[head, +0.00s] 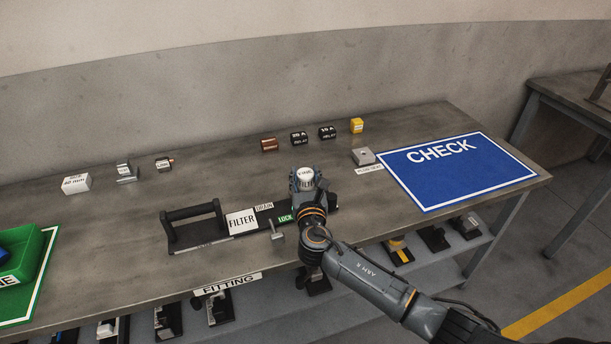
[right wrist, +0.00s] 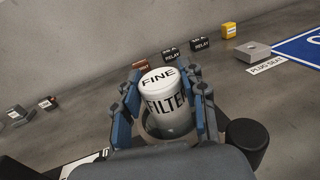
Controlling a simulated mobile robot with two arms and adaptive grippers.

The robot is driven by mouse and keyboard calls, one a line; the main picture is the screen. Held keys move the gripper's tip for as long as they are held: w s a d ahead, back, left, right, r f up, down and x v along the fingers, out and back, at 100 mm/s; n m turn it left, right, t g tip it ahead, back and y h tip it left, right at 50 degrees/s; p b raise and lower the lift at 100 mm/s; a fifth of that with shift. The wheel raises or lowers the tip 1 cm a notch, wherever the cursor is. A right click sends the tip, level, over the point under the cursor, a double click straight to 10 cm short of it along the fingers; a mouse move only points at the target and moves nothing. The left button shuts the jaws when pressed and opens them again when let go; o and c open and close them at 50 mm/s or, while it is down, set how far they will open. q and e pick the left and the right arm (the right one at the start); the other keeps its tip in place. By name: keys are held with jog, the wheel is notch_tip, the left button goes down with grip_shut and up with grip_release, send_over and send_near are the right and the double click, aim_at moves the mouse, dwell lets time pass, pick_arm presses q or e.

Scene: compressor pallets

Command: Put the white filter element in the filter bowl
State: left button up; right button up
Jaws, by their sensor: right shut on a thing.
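The white filter element (right wrist: 166,103), marked FINE FILTER, stands upright between the blue-grey fingers of my right gripper (right wrist: 164,112). The gripper is shut on it. In the head view the element's white top (head: 306,174) shows between the fingers, over the right part of the black filter unit (head: 207,244). What looks like the round rim of the filter bowl (right wrist: 147,130) shows around the element's lower end in the right wrist view. Fingers and wrist hide most of the bowl, so I cannot tell how deep the element sits. My left gripper is out of view.
The unit has a black handle (head: 190,212), a FILTER plate (head: 241,222) and a small grey lever (head: 277,231). Relay blocks (head: 327,132) and a yellow block (head: 357,125) stand behind. A blue CHECK mat (head: 456,178) lies right, a green tray (head: 22,262) left.

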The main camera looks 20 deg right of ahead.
jog(key=shift+f, duration=0.1)
jog(key=o, duration=1.2)
jog(key=v, duration=1.2)
